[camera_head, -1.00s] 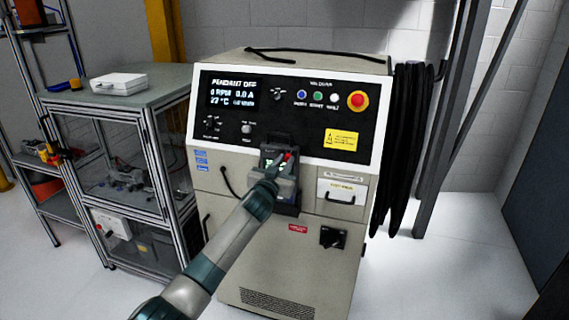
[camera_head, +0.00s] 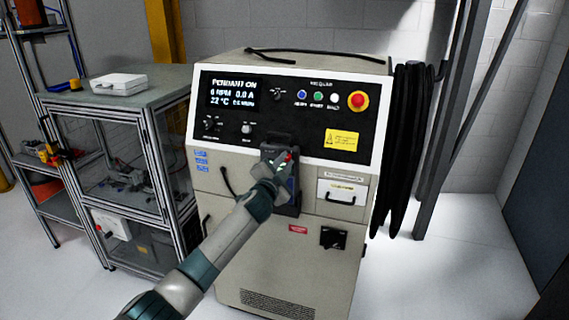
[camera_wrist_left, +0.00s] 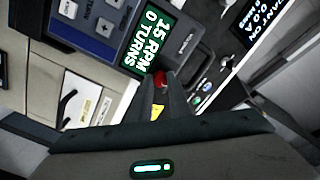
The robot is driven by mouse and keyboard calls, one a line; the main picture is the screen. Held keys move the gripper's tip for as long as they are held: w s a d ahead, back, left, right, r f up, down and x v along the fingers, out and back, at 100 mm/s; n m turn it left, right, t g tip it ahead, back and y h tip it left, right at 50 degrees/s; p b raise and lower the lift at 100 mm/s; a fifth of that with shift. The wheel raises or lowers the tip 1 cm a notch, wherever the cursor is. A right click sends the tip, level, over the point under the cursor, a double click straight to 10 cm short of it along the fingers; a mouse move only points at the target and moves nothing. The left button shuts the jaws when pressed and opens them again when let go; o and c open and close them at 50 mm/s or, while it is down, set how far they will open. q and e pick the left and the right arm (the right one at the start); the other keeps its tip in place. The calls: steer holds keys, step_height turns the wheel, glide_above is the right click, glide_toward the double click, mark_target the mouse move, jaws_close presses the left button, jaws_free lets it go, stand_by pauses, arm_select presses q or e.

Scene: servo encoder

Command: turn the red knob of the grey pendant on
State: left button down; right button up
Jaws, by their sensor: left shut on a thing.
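The grey pendant (camera_wrist_left: 188,45) sits in a dark holder on the front of the beige cabinet; in the head view my left gripper and wrist cover part of it. In the left wrist view its lit screen (camera_wrist_left: 150,42) reads "15 RPM" and "0 TURNS". The red knob (camera_wrist_left: 160,79) shows between the fingertips of my left gripper (camera_wrist_left: 161,84). My left gripper (camera_head: 286,161) is shut on the knob, with its arm coming up from the lower left. The cabinet display (camera_head: 234,91) reads "PENDANT ON". My right gripper is not in view.
The beige cabinet (camera_head: 270,260) carries a red stop button (camera_head: 358,100), small coloured buttons and a yellow label (camera_head: 341,140). Black cables (camera_head: 404,150) hang on its right side. A glazed cabinet (camera_head: 112,165) with a white case (camera_head: 118,83) on top stands close on the left.

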arm_select(q)
steer(key=shift+m, duration=0.8)
steer(key=c, duration=1.6)
jaws_free()
steer(key=shift+c, duration=0.2)
steer(key=shift+s, duration=0.15)
steer(key=shift+v, duration=0.75)
steer(key=b+v, duration=0.3)
steer(key=v, duration=1.2)
steer(key=shift+s+b, duration=0.3)
steer(key=shift+b, duration=0.05)
